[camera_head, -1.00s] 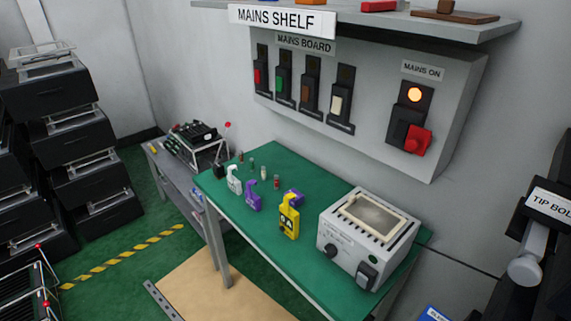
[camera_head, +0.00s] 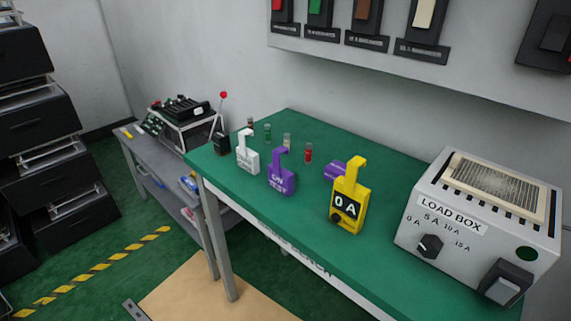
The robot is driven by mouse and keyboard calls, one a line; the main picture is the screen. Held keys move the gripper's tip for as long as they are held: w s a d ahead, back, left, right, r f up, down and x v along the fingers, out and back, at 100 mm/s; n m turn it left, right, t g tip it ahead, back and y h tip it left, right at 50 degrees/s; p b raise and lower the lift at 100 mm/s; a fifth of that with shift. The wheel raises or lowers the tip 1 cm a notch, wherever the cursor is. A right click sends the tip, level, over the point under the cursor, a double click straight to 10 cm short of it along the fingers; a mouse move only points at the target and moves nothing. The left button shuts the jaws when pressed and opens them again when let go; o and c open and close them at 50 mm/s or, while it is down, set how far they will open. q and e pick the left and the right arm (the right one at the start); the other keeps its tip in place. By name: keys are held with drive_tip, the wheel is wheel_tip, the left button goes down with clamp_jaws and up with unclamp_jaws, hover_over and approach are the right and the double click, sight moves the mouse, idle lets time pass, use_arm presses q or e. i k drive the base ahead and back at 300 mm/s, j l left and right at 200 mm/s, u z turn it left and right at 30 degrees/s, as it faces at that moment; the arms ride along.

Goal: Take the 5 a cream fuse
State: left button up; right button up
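A small pale fuse (camera_head: 287,140), which looks cream, stands on the green bench top (camera_head: 330,262) in a short row of fuses. Beside it are a red fuse (camera_head: 308,153), a green fuse (camera_head: 267,131) and a brownish fuse (camera_head: 250,122). Any rating on the pale fuse is too small to read. The mains board (camera_head: 480,70) on the wall above carries red, green, brown and cream carriers, partly cut off at the top. Neither of my grippers is in view.
White (camera_head: 247,155) and purple (camera_head: 281,178) tags and a yellow clamp meter (camera_head: 349,200) reading 0 A stand in front of the fuses. A load box (camera_head: 480,215) fills the bench's right end. A grey side table (camera_head: 150,165) with equipment stands left.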

sight(287, 136)
drive_tip(key=i+j+z, duration=0.35)
drive_tip(key=j, duration=0.35)
drive_tip(key=i+j+z, duration=0.15)
drive_tip(key=i+j, duration=0.15)
drive_tip(key=j, duration=1.1)
drive_tip(key=i+z, duration=0.05)
drive_tip(key=i, duration=0.05)
